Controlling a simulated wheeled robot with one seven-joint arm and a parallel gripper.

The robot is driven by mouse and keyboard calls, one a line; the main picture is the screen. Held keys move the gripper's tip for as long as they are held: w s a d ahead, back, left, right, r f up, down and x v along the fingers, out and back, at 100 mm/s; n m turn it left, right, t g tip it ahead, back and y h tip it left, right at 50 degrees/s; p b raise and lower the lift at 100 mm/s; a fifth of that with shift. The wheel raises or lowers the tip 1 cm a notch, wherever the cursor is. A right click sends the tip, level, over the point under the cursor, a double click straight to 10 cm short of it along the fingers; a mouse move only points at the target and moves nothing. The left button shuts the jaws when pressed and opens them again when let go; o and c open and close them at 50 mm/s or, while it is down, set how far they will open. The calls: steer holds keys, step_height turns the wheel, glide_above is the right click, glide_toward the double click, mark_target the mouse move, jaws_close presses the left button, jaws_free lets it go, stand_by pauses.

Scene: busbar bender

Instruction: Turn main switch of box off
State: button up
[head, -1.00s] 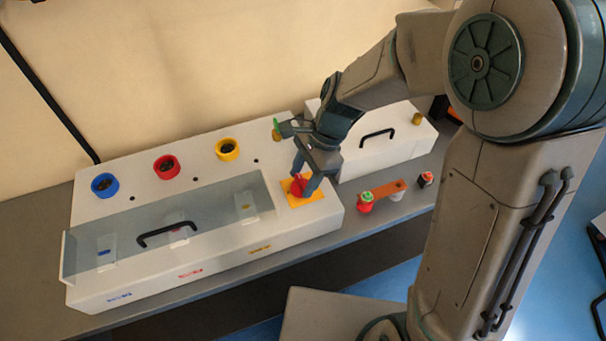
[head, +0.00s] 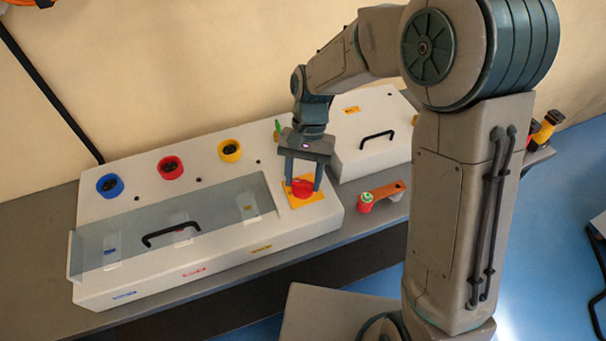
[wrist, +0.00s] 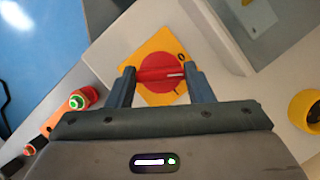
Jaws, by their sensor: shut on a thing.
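The main switch is a red rotary knob (head: 302,187) on a yellow plate (head: 316,198) at the right end of the white box (head: 225,265). The knob also shows in the wrist view (wrist: 155,85), with its raised grip bar lying across between my fingers. A white mark sits at the bar's right end, between the "O" and the "I" printed on the yellow plate. My gripper (head: 303,185) points down over the switch, one finger at each end of the bar, and is shut on the knob. The fingertips partly cover the bar's ends.
A clear cover (head: 100,245) with a black handle spans the box front. Blue (head: 110,185), red (head: 170,167) and yellow (head: 230,150) round fittings stand behind it. A second white box (head: 375,120) is close on the right. A copper bar (head: 388,189) with a red-green piece lies in front.

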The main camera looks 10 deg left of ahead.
steer(key=n+h, duration=0.1)
steer(key=n, duration=0.2)
steer(key=n+h, duration=0.1)
steer(key=n, duration=0.2)
steer(key=shift+a+n+t, duration=0.2)
steer(key=shift+n+t, duration=0.2)
steer(key=shift+h, duration=0.3)
steer(key=o, duration=1)
steer(key=shift+s, duration=0.1)
steer(key=b+v, duration=0.1)
steer(key=v, duration=1.3)
